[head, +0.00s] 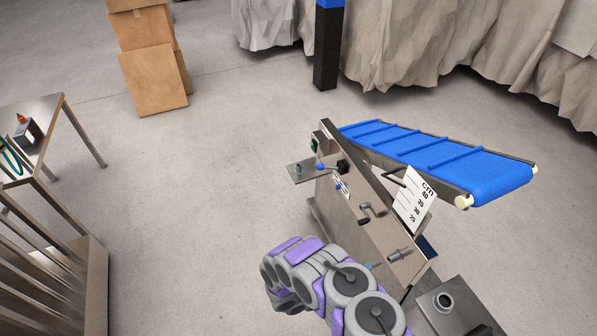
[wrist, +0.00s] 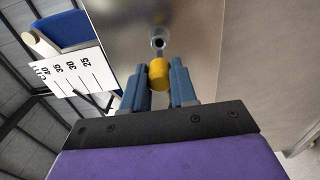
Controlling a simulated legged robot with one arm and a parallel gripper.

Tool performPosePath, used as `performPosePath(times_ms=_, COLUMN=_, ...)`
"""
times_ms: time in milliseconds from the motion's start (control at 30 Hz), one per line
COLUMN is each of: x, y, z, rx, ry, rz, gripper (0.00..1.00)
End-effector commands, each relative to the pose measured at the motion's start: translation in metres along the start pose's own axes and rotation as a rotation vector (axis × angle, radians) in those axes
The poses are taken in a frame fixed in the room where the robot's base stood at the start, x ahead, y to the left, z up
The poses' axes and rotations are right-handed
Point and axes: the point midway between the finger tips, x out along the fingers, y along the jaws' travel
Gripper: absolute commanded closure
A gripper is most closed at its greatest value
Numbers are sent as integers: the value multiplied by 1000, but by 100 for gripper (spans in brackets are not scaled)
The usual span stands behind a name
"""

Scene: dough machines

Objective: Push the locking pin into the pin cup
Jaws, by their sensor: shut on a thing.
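In the wrist view my gripper (wrist: 160,78) is shut on a yellow cylindrical piece (wrist: 159,73), which looks like the locking pin's head. Its two blue-grey fingers hold it from both sides. Just beyond it, a small round metal socket with a dark centre (wrist: 158,42), which looks like the pin cup, sits on the steel panel. The cannot-see part is whether the pin touches the cup. In the head view a grey cylinder (head: 400,254) sticks out of the machine's side panel, near my arm. My arm hides most of the gripper and the yellow piece there.
The machine's steel panel (head: 345,195) carries levers and a cm scale (head: 414,200). A blue conveyor belt (head: 490,178) extends behind. A grey box with a ring (head: 443,300) stands at lower right. Open floor (head: 200,190) lies to the left, with a steel table (head: 55,125) beyond.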

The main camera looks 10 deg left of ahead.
Motion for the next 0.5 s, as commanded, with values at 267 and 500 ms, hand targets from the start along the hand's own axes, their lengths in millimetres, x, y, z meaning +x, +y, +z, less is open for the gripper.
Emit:
performPosePath(times_ms=267, x=-25, y=1, z=0, rx=-1, ry=1, rz=0, gripper=100)
performPosePath(times_ms=500, x=-43, y=1, z=1, rx=-1, ry=0, rz=2, gripper=100)
